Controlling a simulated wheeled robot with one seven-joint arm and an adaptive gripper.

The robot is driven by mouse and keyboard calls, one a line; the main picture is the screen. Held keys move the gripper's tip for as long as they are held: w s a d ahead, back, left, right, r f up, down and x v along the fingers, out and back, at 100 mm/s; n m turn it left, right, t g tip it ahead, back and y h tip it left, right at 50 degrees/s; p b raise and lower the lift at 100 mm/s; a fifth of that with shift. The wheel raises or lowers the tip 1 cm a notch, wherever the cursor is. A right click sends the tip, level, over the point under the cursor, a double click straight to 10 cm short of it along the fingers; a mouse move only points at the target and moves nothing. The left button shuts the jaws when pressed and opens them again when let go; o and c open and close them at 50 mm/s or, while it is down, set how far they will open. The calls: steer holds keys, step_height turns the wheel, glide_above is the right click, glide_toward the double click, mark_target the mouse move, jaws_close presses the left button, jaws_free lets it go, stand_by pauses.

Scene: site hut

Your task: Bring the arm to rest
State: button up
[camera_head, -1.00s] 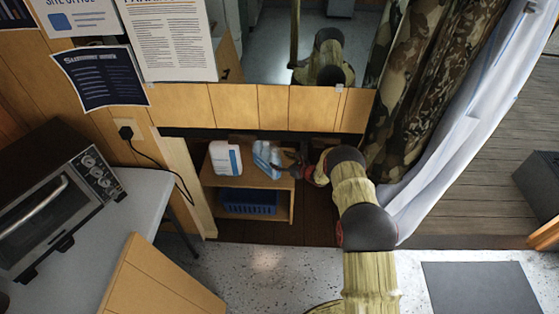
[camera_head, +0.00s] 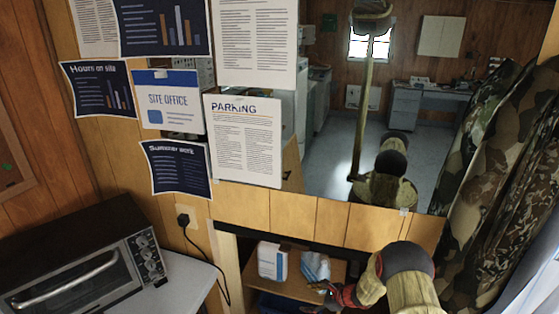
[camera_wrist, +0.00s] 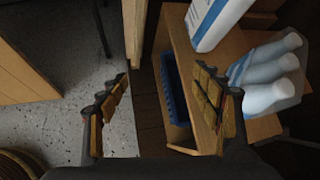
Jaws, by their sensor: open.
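My gripper (camera_head: 338,293) is at the lower middle of the head view, just right of a low wooden shelf (camera_head: 300,291). In the wrist view its two padded fingers (camera_wrist: 165,105) stand wide apart with nothing between them. Beyond the gap are the shelf's edge, a dark strip and the speckled floor. My arm comes in from the bottom right of the head view and is bent. Part of the gripper is hard to make out there.
A white container (camera_head: 272,262) and a pack of bottles (camera_head: 315,267) stand on the shelf, close to my gripper. The pack also shows beside the right finger (camera_wrist: 268,78). A blue basket (camera_wrist: 176,88) sits below. A toaster oven (camera_head: 85,262) is at left, camouflage curtains (camera_head: 497,150) at right.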

steer(key=s+a+r+n+g, duration=0.15)
steer(key=s+r+n, duration=0.35)
steer(key=r, duration=0.7)
steer(key=s+a+r+n+h+p, duration=0.15)
steer(key=s+r+n, duration=0.25)
steer(key=s+r, duration=0.5)
steer(key=s+a+r+n+g, duration=0.15)
steer(key=s+r+n, duration=0.25)
steer(key=r, duration=1)
steer(key=s+d+r+n+t+h, duration=0.1)
steer(key=s+d+r+n+h, duration=0.1)
steer(key=s, duration=0.7)
steer(key=s+d+r+n+t+h, duration=0.1)
steer(key=s+d+r+n+h, duration=0.1)
steer(key=s+d+r+n, duration=0.2)
steer(key=s+d+r+n+h+p, duration=0.1)
steer(key=s+d+r+n+h, duration=0.1)
steer(key=s+r, duration=0.6)
steer(key=s+d+n, duration=0.1)
steer(key=s+d, duration=0.1)
steer(key=s, duration=0.4)
steer(key=shift+s+r+t, duration=0.25)
steer(key=shift+t, duration=0.15)
steer(key=shift+c, duration=0.7)
